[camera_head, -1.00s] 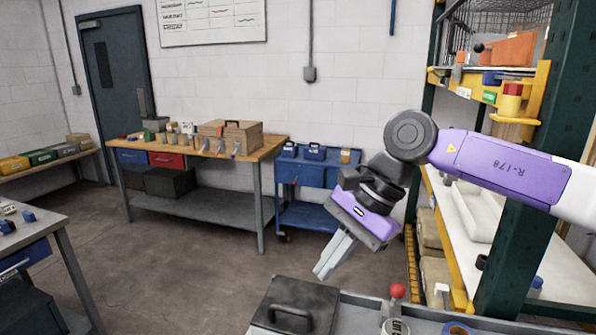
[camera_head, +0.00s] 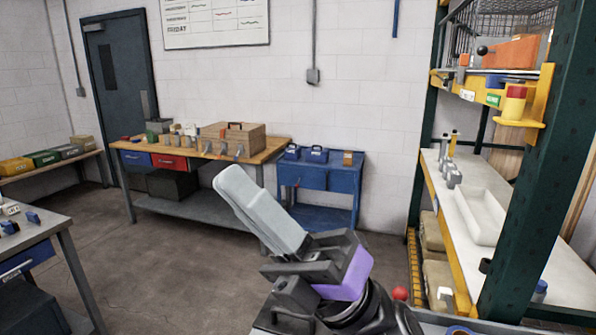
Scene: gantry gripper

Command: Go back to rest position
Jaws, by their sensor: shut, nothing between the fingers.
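My gripper (camera_head: 240,185) is in the lower middle of the head view, with its grey fingers pointing up and to the left. The fingers lie together with nothing between them. The purple wrist part (camera_head: 347,275) and dark joint of my arm show below it, at the bottom of the view. The fingers overlap part of the view of the wooden workbench behind; they appear in free air, well in front of it. The rest of my arm is out of view or hidden.
A bench (camera_head: 210,206) with a wooden box (camera_head: 240,141) stands by the back wall, beside a blue cart (camera_head: 334,181). A rack with a green post (camera_head: 525,190) and a white tray (camera_head: 478,214) stands at right. A red knob (camera_head: 400,293) is close by my wrist. Open floor (camera_head: 150,270) lies left.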

